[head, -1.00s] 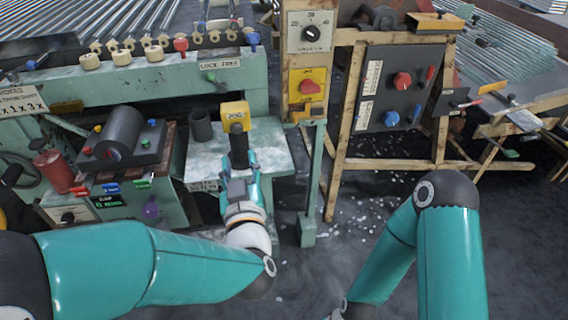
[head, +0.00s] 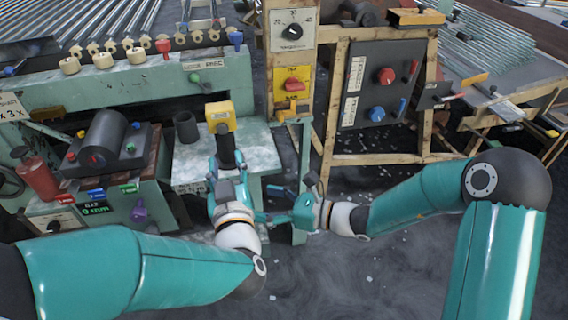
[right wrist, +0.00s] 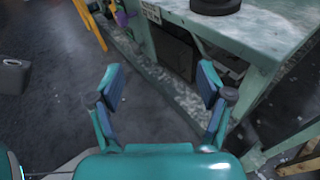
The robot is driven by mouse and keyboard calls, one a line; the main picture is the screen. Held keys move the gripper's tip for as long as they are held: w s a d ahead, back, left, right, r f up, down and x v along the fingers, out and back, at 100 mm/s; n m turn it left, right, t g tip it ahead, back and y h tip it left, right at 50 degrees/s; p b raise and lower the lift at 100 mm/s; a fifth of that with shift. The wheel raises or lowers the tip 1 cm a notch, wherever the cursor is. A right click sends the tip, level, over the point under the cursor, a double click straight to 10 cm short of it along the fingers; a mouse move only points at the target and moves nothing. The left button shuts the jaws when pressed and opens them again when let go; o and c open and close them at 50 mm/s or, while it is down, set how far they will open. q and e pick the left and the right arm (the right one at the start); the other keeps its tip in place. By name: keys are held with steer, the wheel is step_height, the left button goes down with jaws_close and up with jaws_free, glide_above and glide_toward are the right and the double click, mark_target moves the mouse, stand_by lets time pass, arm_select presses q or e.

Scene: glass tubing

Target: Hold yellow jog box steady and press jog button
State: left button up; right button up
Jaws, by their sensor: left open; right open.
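The yellow jog box (head: 221,116) sits on top of a black upright handle (head: 226,148) over the pale worktop. It has a dark label on its face; I cannot make out the jog button. My left gripper (head: 227,171) is open just in front of the handle, below the yellow box; whether it touches the handle I cannot tell. My right gripper (head: 268,203) is open and empty, pointing left beside the left wrist, lower than the box. In the right wrist view the right gripper (right wrist: 160,84) has its fingers wide apart over dark floor, near the worktop edge.
The worktop (head: 262,150) bears a dark cup (head: 186,127). A post with a red switch on a yellow plate (head: 292,85) stands right of it. A grey control panel (head: 380,87) is further right. The floor in front is open, with scattered shards.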

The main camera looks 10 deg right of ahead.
mark_target(232, 136)
steer(key=w+d+r+m+t, duration=0.1)
steer(key=w+d+r+t, duration=0.35)
steer(key=r, duration=0.55)
steer(key=shift+g+h, duration=0.3)
steer(key=shift+g, duration=0.05)
steer(key=x, duration=1.6)
steer(key=shift+w+a+f, duration=0.2)
steer(key=shift+a+f, duration=0.1)
steer(key=shift+f, duration=0.05)
jaws_close()
arm_select(q)
jaws_close()
